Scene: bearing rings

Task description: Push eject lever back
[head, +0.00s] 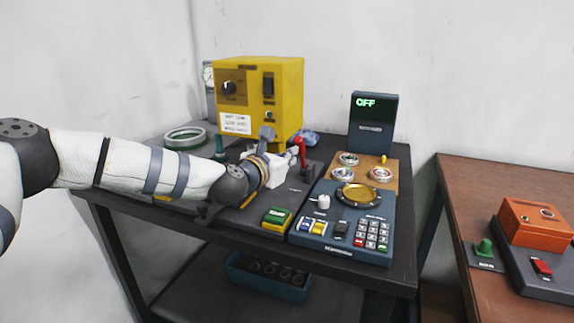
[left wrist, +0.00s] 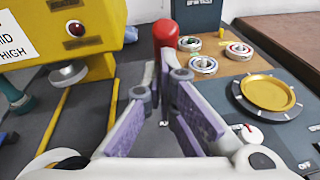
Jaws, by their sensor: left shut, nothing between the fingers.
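The eject lever is most likely the red-handled lever (head: 301,150), standing upright on the dark base right of the yellow machine (head: 262,88). Its rounded red handle (left wrist: 168,38) shows in the left wrist view just beyond the fingertips. My left gripper (head: 289,158) is beside the lever, at the front of the yellow machine; its fingers (left wrist: 162,75) are shut and empty. I cannot tell whether the fingertips touch the lever. The lever's lower part is hidden by the fingers in the left wrist view. My right gripper is in neither view.
Bearing rings (head: 381,174) lie on a wooden board right of the lever. A blue-grey keypad unit (head: 340,255) with a gold dish (head: 358,195) is in front, and a display (head: 373,122) reading OFF stands behind. A green-topped button box (head: 276,219) sits at the front edge.

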